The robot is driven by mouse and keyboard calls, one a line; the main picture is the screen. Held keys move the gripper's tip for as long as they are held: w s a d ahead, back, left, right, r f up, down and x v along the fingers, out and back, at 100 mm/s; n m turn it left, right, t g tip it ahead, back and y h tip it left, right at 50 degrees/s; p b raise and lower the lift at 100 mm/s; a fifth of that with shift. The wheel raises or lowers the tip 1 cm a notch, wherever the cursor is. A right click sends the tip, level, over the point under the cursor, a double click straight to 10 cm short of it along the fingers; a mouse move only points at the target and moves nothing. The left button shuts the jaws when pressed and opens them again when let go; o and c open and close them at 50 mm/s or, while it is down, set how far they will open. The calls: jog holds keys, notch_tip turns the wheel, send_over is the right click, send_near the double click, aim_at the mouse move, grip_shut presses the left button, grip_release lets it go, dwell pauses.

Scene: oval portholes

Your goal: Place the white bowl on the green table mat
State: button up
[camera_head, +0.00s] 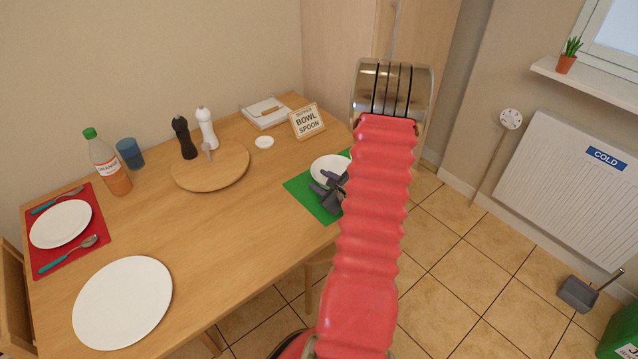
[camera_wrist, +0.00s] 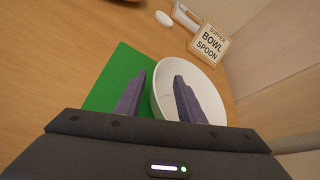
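The white bowl (camera_head: 326,166) is at the far end of the table, over the upper part of the green table mat (camera_head: 305,188). In the wrist view the bowl (camera_wrist: 214,88) is upright and covers the right part of the mat (camera_wrist: 112,78). My gripper (camera_head: 330,187) is at the bowl's near side. In the wrist view its fingers (camera_wrist: 161,76) are spread, one over the mat outside the bowl and one over the bowl's inside, with the rim between them. Whether the fingers touch the bowl cannot be told. My arm hides part of the mat's right side.
A sign reading "BOWL SPOON" (camera_head: 307,122) stands behind the bowl. A round wooden board (camera_head: 222,172) with pepper and salt mills is to the left. A red mat (camera_head: 88,245) with a plate, a bottle (camera_head: 108,165) and a large white plate (camera_head: 123,302) are further left. The table's middle is clear.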

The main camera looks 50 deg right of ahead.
jog(key=shift+o, duration=0.3)
jog(key=v, duration=1.1)
jog(key=shift+s+a+r, duration=0.1)
jog(key=shift+s+r, duration=0.15)
jog(key=shift+s, duration=0.1)
jog(key=shift+s+a, duration=0.1)
